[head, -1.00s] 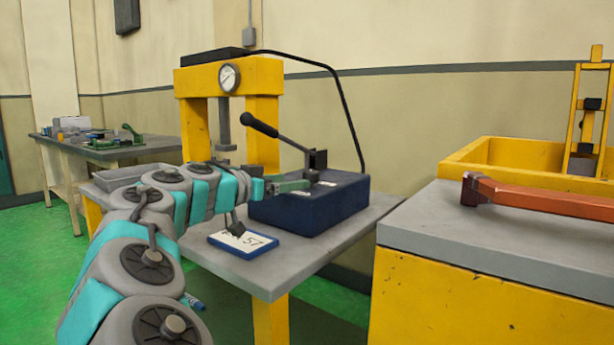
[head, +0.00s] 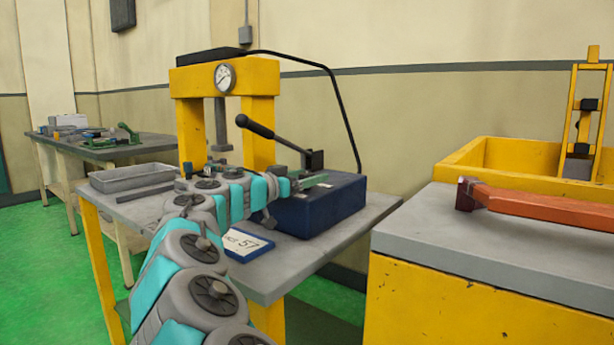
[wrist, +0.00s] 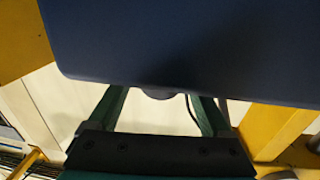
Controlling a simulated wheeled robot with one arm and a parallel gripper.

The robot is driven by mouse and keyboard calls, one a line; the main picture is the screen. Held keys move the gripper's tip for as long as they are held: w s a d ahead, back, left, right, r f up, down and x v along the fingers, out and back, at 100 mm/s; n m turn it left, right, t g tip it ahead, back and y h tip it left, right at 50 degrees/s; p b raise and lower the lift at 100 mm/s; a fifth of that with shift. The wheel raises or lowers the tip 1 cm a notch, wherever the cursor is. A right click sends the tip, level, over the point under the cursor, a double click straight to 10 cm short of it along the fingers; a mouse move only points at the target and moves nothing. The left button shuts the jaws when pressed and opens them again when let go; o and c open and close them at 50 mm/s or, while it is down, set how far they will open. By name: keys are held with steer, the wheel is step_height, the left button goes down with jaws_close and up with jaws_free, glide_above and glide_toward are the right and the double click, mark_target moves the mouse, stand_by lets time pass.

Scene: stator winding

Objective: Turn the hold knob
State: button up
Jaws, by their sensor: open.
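In the head view my gripper (head: 312,181) is at the box's top, and no knob is clearly visible.
A black-handled lever (head: 270,135) rises from the box. The yellow press (head: 258,80) with a gauge stands behind. A yellow cabinet (head: 450,290) stands at right.

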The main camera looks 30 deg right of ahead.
jaws_close()
stand_by(0.7)
steer(key=shift+f+t+b, duration=0.2)
steer(key=shift+t+b, duration=0.1)
steer(key=shift+b, duration=0.5)
